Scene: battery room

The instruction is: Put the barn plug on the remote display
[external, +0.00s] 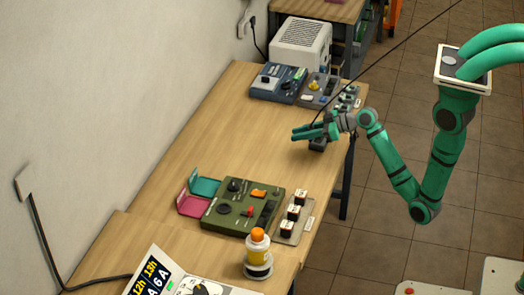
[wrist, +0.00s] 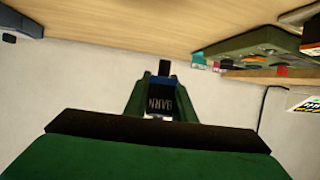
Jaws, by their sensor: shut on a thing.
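My gripper (external: 308,132) is stretched out level above the bare middle of the table in the external view. In the wrist view my gripper (wrist: 161,86) is shut on the barn plug (wrist: 161,103), a dark block with blue at its far end and the upside-down letters BARN. The plug is held clear of the table, and I cannot make it out between the fingers in the external view. No panel is legibly marked as the remote display. A blue-grey panel (external: 278,84) stands at the back, and a green panel (external: 242,207) stands nearer the front.
A grey panel (external: 318,87) with a yellow knob and a rack of dark plugs (external: 348,98) stand at the back right. A rack of labelled plugs (external: 296,216) and an orange-capped bottle (external: 258,252) are near the front. The table's middle (external: 215,140) is clear.

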